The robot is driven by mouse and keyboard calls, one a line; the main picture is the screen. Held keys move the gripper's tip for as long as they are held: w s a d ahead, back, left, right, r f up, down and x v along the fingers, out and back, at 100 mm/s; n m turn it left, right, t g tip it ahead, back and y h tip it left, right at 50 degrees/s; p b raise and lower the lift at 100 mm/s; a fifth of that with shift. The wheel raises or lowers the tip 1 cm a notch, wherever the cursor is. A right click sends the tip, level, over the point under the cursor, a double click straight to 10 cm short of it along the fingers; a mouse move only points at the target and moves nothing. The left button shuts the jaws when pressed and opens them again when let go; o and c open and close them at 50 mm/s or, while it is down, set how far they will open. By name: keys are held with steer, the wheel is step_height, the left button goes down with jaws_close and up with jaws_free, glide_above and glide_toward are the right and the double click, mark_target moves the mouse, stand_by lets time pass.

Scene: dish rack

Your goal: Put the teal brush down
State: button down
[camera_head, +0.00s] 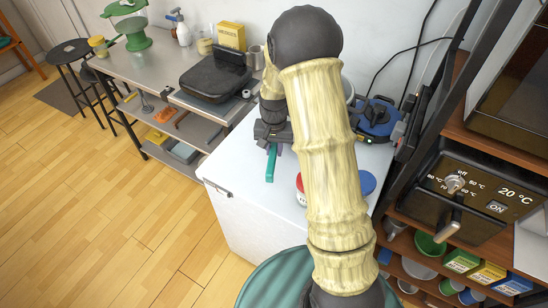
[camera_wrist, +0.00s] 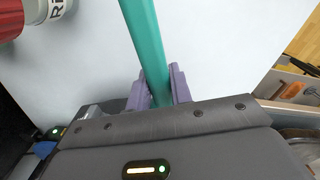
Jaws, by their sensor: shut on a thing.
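The teal brush (camera_wrist: 146,45) is a long straight teal bar in the wrist view, running from the top edge down between my fingers. It also shows in the head view as a short teal piece (camera_head: 270,165) below my gripper (camera_head: 272,143). In the wrist view my gripper (camera_wrist: 160,88) has its purple-grey fingers shut on the brush from both sides. The brush is over the white top (camera_head: 232,165) of the cabinet; I cannot tell whether it touches that surface. Its far end is out of the wrist view.
A red-and-white jar (camera_head: 301,188) stands on the white top beside my arm; it also shows in the wrist view (camera_wrist: 40,10). A blue round thing (camera_head: 367,183) and a blue-and-black device (camera_head: 376,120) are to the right. The white top's left front part is clear.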

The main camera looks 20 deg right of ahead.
mark_target(274, 147)
steer(key=shift+f, duration=0.7)
steer(key=shift+f+p, duration=0.3)
steer(key=shift+f, duration=1.65)
steer(key=c, duration=1.3)
jaws_free()
steer(key=shift+f, duration=0.1)
steer(key=shift+o, duration=0.2)
step_height(274, 147, up, 12)
steer(key=shift+r+b, duration=0.15)
steer(key=shift+b, duration=0.65)
